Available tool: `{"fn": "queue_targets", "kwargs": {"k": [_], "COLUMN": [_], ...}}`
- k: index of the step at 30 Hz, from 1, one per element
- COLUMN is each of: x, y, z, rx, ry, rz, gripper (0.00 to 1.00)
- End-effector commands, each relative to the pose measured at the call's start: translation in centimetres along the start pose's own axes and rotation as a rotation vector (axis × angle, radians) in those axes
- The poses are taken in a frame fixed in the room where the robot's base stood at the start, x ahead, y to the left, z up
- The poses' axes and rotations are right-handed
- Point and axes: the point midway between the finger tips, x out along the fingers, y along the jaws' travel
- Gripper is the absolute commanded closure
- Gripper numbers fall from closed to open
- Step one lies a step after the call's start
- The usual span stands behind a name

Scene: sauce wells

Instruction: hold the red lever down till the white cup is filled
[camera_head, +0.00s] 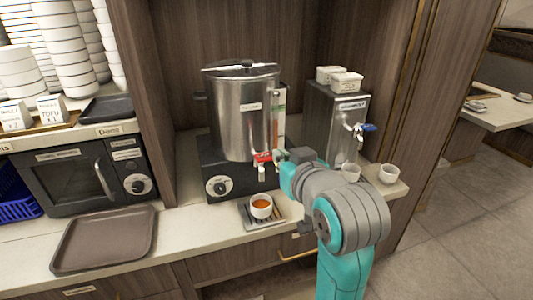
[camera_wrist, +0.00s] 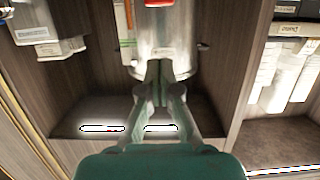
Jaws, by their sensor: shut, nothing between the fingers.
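The red lever (camera_head: 263,157) is on the tap at the front of a steel urn (camera_head: 240,115). A red part (camera_wrist: 160,2) shows at the top edge of the wrist view. The white cup (camera_head: 261,211) stands upright on a drip tray (camera_head: 278,217) below the tap and holds orange-brown liquid. I cannot tell whether liquid is running from the tap. My gripper (camera_wrist: 164,70) is shut and empty, with its fingertips together in front of the urn. In the head view it is just right of the lever, partly hidden by my arm; contact cannot be told.
A second dispenser (camera_head: 337,120) with a blue-handled tap stands to the right. White cups (camera_head: 389,174) are near the counter's right end. A brown tray (camera_head: 105,238) lies at the left, before a dark microwave (camera_head: 75,180).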

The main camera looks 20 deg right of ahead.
Motion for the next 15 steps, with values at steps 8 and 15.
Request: {"fn": "queue_targets", "kwargs": {"k": [8, 15], "x": [-0.3, -0.28], "y": [0.0, 0.0], "z": [-1.21, -1.18], "rx": [0.0, 0.0], "ry": [0.0, 0.0], "rz": [0.0, 0.0], "gripper": [1.0, 1.0]}}
